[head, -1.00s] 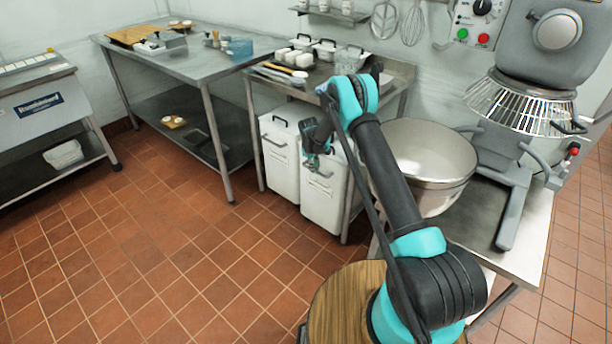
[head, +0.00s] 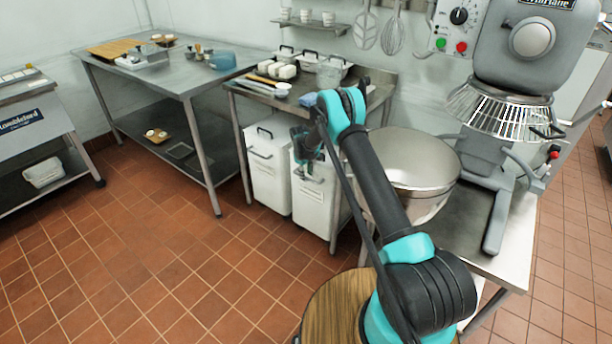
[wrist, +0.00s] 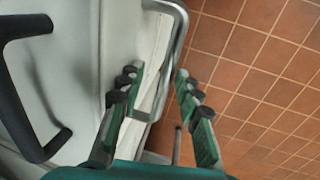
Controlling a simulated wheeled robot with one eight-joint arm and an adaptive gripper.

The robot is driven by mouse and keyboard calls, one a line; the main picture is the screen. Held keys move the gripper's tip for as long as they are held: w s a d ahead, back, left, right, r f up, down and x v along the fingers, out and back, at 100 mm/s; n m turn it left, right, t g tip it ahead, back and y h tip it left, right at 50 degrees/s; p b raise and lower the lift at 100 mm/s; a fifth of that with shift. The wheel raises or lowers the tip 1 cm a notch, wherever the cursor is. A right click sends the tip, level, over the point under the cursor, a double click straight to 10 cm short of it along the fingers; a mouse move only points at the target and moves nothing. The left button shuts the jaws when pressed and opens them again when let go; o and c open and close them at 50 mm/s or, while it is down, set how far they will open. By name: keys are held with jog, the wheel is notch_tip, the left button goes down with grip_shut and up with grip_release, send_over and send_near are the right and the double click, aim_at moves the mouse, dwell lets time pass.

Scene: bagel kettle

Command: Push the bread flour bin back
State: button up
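Two white bins with lids stand side by side under the small steel table: a left bin (head: 266,182) and a right bin (head: 314,212). I cannot read a label that tells which holds bread flour. My gripper (head: 304,174) is at the upper front of the right bin, by its metal front handle, and partly hides it. In the wrist view my gripper (wrist: 160,95) has its two green fingers apart. The metal handle (wrist: 178,45) runs between them, beside the white bin wall. A black lid handle (wrist: 30,105) shows at left. Whether the fingers touch anything is unclear.
The small steel table (head: 385,85) has its front leg right of the right bin. A mixer bowl (head: 415,165) and mixer stand close to my arm. A larger steel table (head: 180,82) is at left. The tiled floor (head: 150,245) in front of the bins is clear.

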jog(key=shift+s+a+r, duration=0.1)
notch_tip(320, 180, up, 12)
jog(key=s+a, duration=0.1)
jog(key=shift+s+f, duration=0.2)
jog(key=shift+s, duration=0.2)
jog(key=shift+s+a, duration=0.1)
jog(key=shift+a, duration=0.05)
